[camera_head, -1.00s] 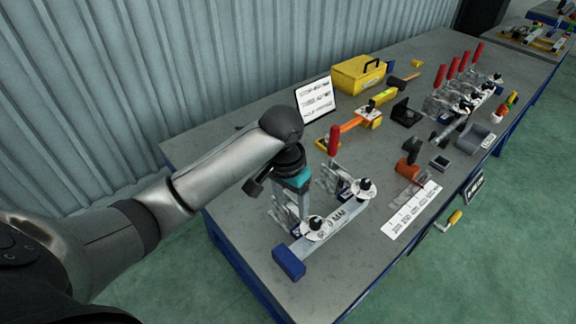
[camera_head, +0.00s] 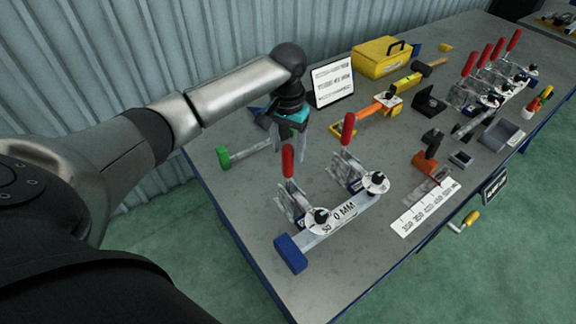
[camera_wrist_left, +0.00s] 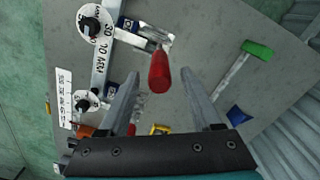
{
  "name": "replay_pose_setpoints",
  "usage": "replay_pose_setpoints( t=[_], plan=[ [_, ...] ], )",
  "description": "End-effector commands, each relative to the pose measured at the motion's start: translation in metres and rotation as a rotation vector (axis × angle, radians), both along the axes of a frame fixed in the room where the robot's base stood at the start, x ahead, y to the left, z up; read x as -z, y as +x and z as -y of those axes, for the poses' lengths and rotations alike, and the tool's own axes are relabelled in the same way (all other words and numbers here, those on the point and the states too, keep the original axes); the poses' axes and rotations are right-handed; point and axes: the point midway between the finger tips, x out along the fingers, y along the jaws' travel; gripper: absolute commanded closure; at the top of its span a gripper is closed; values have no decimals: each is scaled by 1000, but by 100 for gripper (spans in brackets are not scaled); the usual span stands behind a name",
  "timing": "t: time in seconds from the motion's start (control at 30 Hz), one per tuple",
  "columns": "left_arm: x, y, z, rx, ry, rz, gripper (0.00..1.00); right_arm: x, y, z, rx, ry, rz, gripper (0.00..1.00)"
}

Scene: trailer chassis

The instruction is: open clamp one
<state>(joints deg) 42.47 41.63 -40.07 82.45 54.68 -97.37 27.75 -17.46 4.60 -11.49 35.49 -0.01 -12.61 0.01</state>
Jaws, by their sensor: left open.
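Two toggle clamps with upright red handles stand on a grey rail marked in MM, near the table's front. The nearer clamp (camera_head: 297,207) has its red handle (camera_head: 288,162) pointing up; the other clamp (camera_head: 352,172) is to its right. The frames do not label which is clamp one. My left gripper (camera_head: 289,152) is open, pointing down over the nearer clamp's handle. In the left wrist view the red handle (camera_wrist_left: 159,74) lies between the spread fingertips (camera_wrist_left: 161,80), with gaps on both sides. My right gripper is not in view.
A blue end block (camera_head: 291,253) caps the rail. A green-headed hammer (camera_head: 224,157) lies left of the clamps. A sign (camera_head: 332,81), a yellow toolbox (camera_head: 381,57) and several more red-handled clamps (camera_head: 485,75) stand farther back. A printed scale strip (camera_head: 425,208) lies at right.

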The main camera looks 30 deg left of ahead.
Motion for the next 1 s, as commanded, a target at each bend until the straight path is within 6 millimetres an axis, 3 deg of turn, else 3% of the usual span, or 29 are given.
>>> replay_pose_setpoints(
  t=[0.1,0.3,0.73,1.0],
  plan=[
    [27,-1,1,1,0,-2,34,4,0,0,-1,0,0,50],
    [56,0,0,1,0,-1,34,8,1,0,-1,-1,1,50],
    [67,0,0,2,1,1,34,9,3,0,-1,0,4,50],
    [66,0,0,2,0,1,62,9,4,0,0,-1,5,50]
  ],
)
